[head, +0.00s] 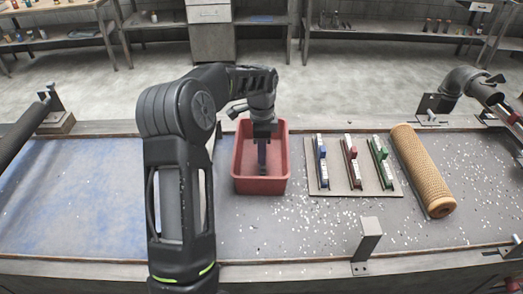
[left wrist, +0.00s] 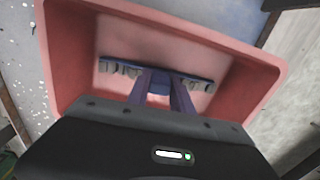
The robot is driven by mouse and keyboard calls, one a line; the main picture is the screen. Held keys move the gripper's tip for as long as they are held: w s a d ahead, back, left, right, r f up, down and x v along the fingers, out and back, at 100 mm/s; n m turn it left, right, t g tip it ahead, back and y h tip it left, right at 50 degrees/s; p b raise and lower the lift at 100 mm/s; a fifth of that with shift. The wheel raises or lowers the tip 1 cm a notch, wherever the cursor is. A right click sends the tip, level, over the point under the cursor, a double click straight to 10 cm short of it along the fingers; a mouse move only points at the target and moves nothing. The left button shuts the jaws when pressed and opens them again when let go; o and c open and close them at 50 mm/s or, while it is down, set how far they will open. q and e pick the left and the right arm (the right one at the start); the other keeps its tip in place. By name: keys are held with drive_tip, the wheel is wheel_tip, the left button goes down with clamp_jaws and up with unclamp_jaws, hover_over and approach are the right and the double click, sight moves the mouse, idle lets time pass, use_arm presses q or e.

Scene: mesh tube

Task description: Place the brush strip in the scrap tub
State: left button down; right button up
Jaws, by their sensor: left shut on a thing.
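The red scrap tub (head: 280,180) stands on the bench, left of centre. My left gripper (head: 262,165) points down inside its walls. In the left wrist view, the gripper (left wrist: 160,92) is shut on the brush strip (left wrist: 118,62), a blue bar with grey bristle clumps. The strip lies crosswise between the fingers, within the pink-red walls of the tub (left wrist: 60,50). Whether the strip touches the tub floor I cannot tell. In the head view the strip is mostly hidden by my gripper. My right gripper is not in view.
A board (head: 315,185) with blue, red and green-marked pieces lies right of the tub. A tan mesh tube (head: 424,172) lies further right. A metal bracket (head: 367,240) stands at the front edge.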

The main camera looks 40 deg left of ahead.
use_arm(q)
drive_tip(key=c, duration=1.1)
unclamp_jaws()
drive_tip(key=shift+r, duration=0.15)
wheel_tip(320, 180, up, 9)
drive_tip(key=shift+r+b, duration=0.15)
drive_tip(key=shift+b, duration=0.4)
wheel_tip(320, 180, up, 3)
drive_tip(key=shift+f+p, duration=0.15)
drive_tip(key=shift+p, duration=1)
